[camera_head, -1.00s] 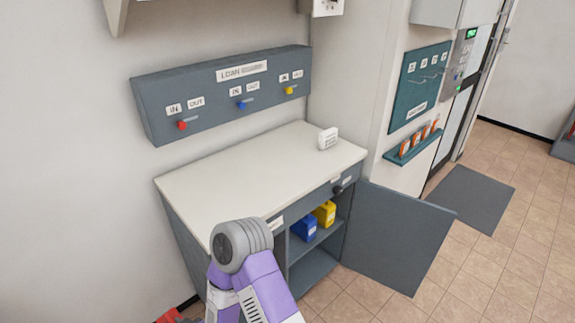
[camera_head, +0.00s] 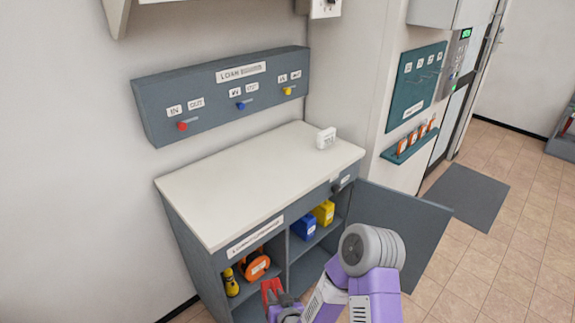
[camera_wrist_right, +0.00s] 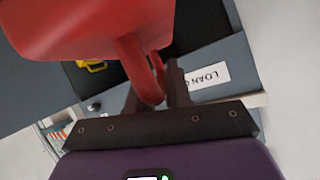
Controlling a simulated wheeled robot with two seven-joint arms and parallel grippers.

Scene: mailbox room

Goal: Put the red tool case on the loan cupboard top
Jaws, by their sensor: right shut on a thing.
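The red tool case (camera_wrist_right: 90,28) fills the upper left of the right wrist view. Its looped handle (camera_wrist_right: 140,68) is between the fingers of my right gripper (camera_wrist_right: 154,92), which is shut on it. In the head view, a small red part of the case (camera_head: 271,290) shows beside my right gripper (camera_head: 286,308), in front of the cupboard's open shelves. The loan cupboard top (camera_head: 250,185) is a pale, mostly bare slab behind the gripper. My left gripper is not in view.
A small white box (camera_head: 326,138) stands at the top's right end. The grey cupboard door (camera_head: 400,225) hangs open at the right. Blue (camera_head: 304,228) and yellow (camera_head: 323,212) cases and an orange reel (camera_head: 255,264) sit on the shelves. A grey switch panel (camera_head: 220,95) is on the wall.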

